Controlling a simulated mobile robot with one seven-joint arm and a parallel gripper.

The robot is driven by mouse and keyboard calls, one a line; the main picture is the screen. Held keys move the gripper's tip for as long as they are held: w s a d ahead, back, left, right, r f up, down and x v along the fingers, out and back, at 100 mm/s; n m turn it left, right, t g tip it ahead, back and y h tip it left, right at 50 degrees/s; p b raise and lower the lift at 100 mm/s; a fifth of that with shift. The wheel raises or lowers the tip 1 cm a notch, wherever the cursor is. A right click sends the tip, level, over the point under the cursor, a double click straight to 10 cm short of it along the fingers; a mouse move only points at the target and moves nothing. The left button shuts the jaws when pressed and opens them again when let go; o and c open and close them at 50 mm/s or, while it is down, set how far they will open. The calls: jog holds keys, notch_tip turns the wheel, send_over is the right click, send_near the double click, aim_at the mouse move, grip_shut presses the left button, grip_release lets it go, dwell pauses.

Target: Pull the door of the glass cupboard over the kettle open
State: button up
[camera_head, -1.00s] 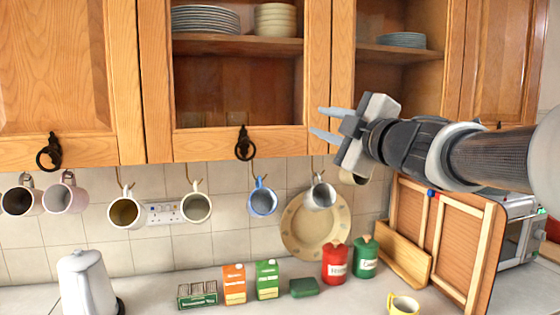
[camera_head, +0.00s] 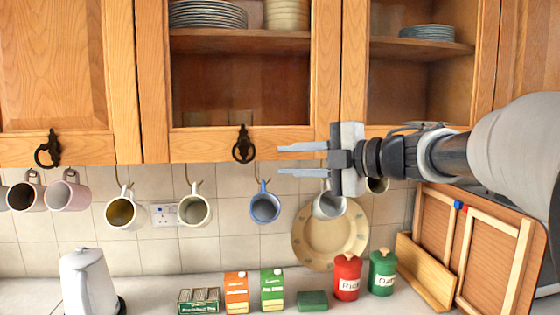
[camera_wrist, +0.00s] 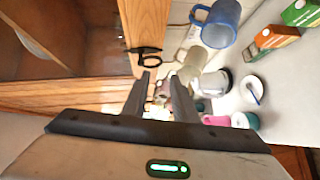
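The glass cupboard door (camera_head: 155,90) is shut, with a wooden frame around a glass pane and plates and bowls visible behind it. Its black ring handle (camera_head: 243,146) hangs on the bottom rail. The handle also shows in the wrist view (camera_wrist: 146,52), just beyond the fingertips and nearer the left finger. My gripper (camera_head: 279,160) is open and empty, to the right of the handle and slightly lower, its fingers pointing left. It also shows in the wrist view (camera_wrist: 168,76), with a clear gap between the fingers. The white kettle (camera_head: 88,283) stands on the counter at lower left.
Several mugs hang below the cupboards, including a blue mug (camera_head: 265,205) below my fingers and a white mug (camera_head: 329,204) below the gripper body. A solid wooden door (camera_head: 60,75) is at left. Boxes and a red canister (camera_head: 346,278) stand on the counter.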

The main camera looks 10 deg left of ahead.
aim_at(246, 161)
jog(key=x, duration=1.1)
jog(key=shift+w+a, duration=0.15)
jog(key=shift+a, duration=0.05)
grip_shut()
dwell(0.9)
